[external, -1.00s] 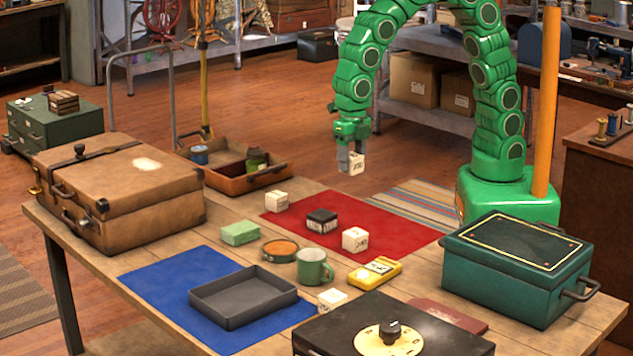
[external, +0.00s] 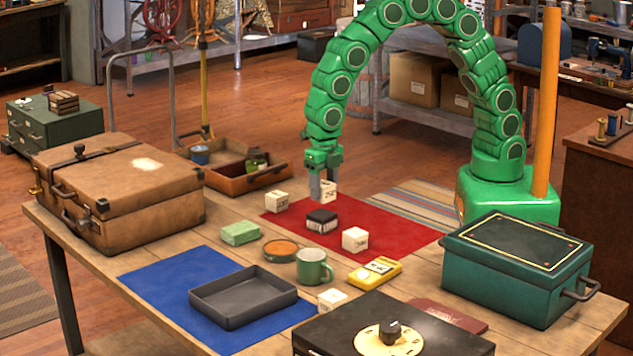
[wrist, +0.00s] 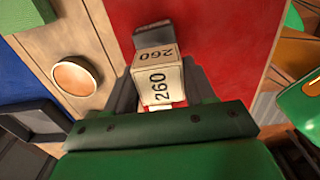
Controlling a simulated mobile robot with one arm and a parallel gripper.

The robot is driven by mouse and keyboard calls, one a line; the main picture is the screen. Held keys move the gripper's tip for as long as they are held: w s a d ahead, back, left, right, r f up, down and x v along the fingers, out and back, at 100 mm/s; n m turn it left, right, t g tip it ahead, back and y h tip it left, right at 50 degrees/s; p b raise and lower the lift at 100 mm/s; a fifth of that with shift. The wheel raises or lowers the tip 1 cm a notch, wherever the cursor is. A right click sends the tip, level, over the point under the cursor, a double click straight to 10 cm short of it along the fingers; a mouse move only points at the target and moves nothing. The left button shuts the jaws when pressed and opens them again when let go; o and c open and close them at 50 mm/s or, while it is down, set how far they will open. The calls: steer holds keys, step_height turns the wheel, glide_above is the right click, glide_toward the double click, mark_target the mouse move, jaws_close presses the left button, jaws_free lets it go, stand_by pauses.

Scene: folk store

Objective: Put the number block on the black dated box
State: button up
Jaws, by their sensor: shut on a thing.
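My gripper (external: 322,186) is shut on a cream number block (external: 329,191) and holds it in the air above the red mat (external: 395,230). In the wrist view the block (wrist: 158,82) sits between the fingers and shows "260" on two faces. The small black dated box (external: 321,220) lies on the red mat, below the held block and apart from it, with pale markings on its side. In the wrist view a dark box (wrist: 152,33) shows just beyond the block, partly hidden by it.
Similar cream blocks stand at the mat's left (external: 276,201), at its front (external: 355,239) and near the black case (external: 332,299). A green mug (external: 314,267), round orange-topped tin (external: 280,250), green block (external: 240,233) and yellow device (external: 375,272) stand nearby. The mat's right part is clear.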

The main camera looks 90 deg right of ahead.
mark_target(322, 199)
steer(key=shift+w+a+f, duration=0.1)
steer(key=shift+w+f, duration=0.1)
steer(key=shift+f, duration=1.7)
steer(key=o, duration=1)
steer(key=shift+f, duration=0.1)
step_height(322, 199, up, 11)
steer(key=shift+r, duration=0.65)
